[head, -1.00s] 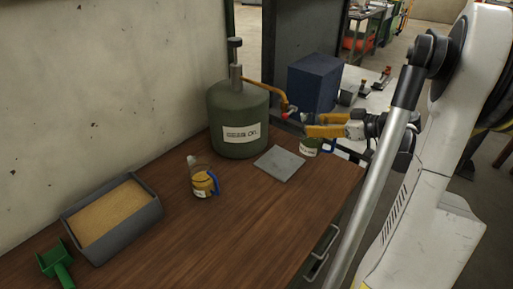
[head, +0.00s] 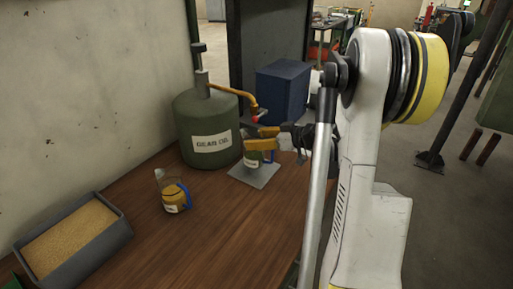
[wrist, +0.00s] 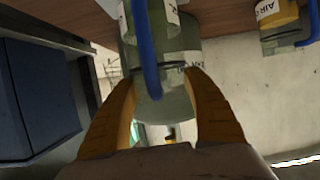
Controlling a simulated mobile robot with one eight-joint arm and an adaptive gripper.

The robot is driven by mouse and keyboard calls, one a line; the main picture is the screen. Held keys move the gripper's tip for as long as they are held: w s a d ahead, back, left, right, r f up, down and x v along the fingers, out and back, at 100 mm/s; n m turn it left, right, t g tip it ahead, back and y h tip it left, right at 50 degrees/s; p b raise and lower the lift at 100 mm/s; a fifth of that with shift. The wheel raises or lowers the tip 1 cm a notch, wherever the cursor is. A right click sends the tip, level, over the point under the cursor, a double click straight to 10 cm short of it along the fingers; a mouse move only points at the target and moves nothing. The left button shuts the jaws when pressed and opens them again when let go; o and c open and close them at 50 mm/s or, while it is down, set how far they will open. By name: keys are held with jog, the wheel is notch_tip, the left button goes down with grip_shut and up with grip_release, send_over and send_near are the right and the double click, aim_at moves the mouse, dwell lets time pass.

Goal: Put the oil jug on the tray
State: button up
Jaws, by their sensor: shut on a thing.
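My gripper (head: 249,138) is shut on an oil jug (head: 254,159) with a pale label and a blue handle. In the wrist view, the orange fingers stand on both sides of this jug (wrist: 143,45). The jug is upright over the flat grey tray (head: 262,179) beside the gear oil tank; I cannot tell whether its base touches the tray. Part of the jug is hidden by the fingers.
The green gear oil tank (head: 208,128) with its orange spout is close at left of my gripper. A second jug (head: 173,194) with amber oil stands on the bench. A sand bin (head: 108,240) is at left, a blue box (head: 283,92) behind.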

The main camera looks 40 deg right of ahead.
jog(key=shift+f+b, duration=0.3)
jog(key=shift+f, duration=0.85)
jog(key=shift+f, duration=0.25)
jog(key=o, duration=1.4)
jog(key=shift+r, duration=0.15)
